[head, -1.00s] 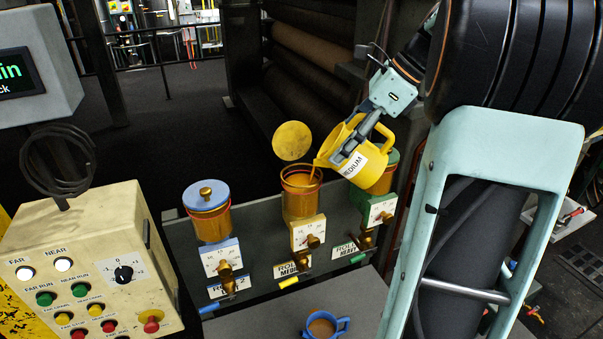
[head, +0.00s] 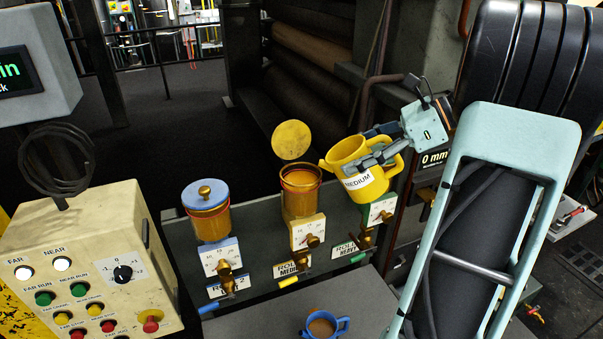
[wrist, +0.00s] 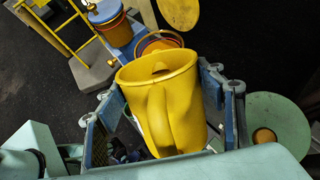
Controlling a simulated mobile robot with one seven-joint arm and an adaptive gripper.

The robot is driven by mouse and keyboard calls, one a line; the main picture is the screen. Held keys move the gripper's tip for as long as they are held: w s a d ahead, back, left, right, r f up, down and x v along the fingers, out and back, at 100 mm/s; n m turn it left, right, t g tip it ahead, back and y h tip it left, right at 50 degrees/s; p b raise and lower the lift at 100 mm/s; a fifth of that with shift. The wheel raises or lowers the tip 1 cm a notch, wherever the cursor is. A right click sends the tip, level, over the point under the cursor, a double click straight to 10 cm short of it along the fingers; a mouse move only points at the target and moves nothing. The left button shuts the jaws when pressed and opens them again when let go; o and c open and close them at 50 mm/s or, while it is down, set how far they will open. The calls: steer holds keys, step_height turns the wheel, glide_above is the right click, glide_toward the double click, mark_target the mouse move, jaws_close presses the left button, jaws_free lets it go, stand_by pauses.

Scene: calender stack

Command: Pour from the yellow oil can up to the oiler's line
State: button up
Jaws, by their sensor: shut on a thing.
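The yellow oil can (head: 366,184), labelled MEDIUM, is held in my gripper (head: 368,158), whose fingers close around its sides. It stands tilted only slightly, its spout pointing left towards the middle oiler, and I see no stream. In the wrist view my gripper (wrist: 170,108) has one finger on each side of the can (wrist: 165,95). The middle oiler (head: 301,200) is an amber cup with its round yellow lid (head: 292,140) swung open behind it. The oiler's open rim shows beyond the can (wrist: 160,42).
A blue-lidded oiler (head: 207,212) stands left of the middle one. A green-lidded oiler (wrist: 278,125) is right of it, mostly hidden behind the can in the head view. A blue mug (head: 322,325) of brown liquid sits in front. A control box (head: 90,270) stands left.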

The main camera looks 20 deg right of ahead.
mark_target(395, 170)
steer(key=shift+d+r, duration=0.1)
steer(key=shift+d, duration=0.1)
steer(key=shift+s+a, duration=0.1)
steer(key=shift+a, duration=0.1)
steer(key=shift+s+d+f+t+y, duration=0.25)
steer(key=shift+d+f+t+y, duration=0.1)
steer(key=shift+d+y, duration=0.1)
steer(key=shift+s+d+f+t+y, duration=0.25)
steer(key=shift+d+f+y, duration=0.1)
steer(key=shift+d, duration=0.1)
steer(key=shift+s+d+f+t+y, duration=0.4)
steer(key=shift+d+f+y, duration=0.1)
steer(key=shift+y, duration=0.1)
steer(key=shift+s+d+f+t+y, duration=0.25)
steer(key=shift+d+f+t+y, duration=0.15)
steer(key=shift+d+f+y, duration=0.15)
steer(key=shift+s+d+r+t+y+p, duration=0.15)
steer(key=shift+s+d+t+y+p, duration=0.2)
steer(key=shift+d+y, duration=0.35)
step_height(395, 170, up, 4)
steer(key=p, duration=0.3)
steer(key=shift+a+r, duration=0.1)
steer(key=shift+r, duration=0.9)
